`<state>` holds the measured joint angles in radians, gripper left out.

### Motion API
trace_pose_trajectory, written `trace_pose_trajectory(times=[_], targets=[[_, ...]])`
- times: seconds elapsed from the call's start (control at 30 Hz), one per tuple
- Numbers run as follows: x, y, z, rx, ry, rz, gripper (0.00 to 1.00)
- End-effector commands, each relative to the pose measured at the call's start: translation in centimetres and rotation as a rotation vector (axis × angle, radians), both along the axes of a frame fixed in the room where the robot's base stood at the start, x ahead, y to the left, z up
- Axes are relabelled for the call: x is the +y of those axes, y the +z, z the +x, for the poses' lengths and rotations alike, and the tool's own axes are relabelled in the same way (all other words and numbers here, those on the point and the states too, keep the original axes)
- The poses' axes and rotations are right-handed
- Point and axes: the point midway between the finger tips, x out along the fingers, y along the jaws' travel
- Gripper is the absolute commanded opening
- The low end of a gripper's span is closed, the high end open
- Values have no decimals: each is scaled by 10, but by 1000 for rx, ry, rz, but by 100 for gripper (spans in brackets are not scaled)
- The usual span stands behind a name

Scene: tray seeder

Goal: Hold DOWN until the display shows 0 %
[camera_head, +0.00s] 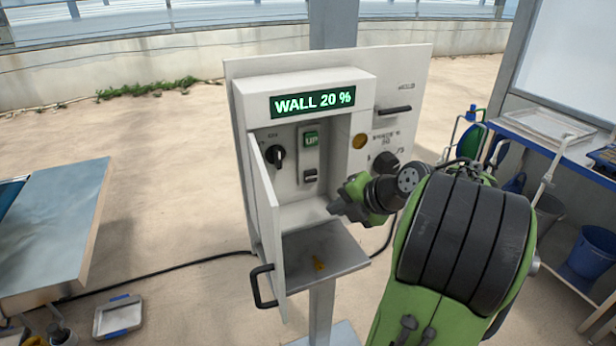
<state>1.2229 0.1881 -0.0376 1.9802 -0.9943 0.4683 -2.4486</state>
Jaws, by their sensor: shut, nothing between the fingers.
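The display (313,101) at the top of the control box reads "WALL 20 %" in light letters on dark green. My gripper (334,208) is shut and empty. It appears in front of the box's lower right part, below and right of the dark control. I cannot tell whether it touches anything.
The box door (265,215) stands open at the left, with a black handle (263,287). A dark knob (275,155) is left of UP. A shelf (325,250) juts out below. Another knob (385,163) and a handle (394,110) are on the right panel.

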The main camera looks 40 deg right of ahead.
Motion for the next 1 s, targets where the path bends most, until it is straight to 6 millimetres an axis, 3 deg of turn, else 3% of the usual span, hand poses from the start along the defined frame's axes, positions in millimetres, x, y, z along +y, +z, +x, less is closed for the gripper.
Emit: trace_pose_trajectory(times=[0.27, 0.7, 1.0], targets=[[-3, 2, 14, 3, 2, 4, 0], [-21, 0, 74, 3, 2, 1, 0], [-24, 0, 85, 2, -2, 2, 0]])
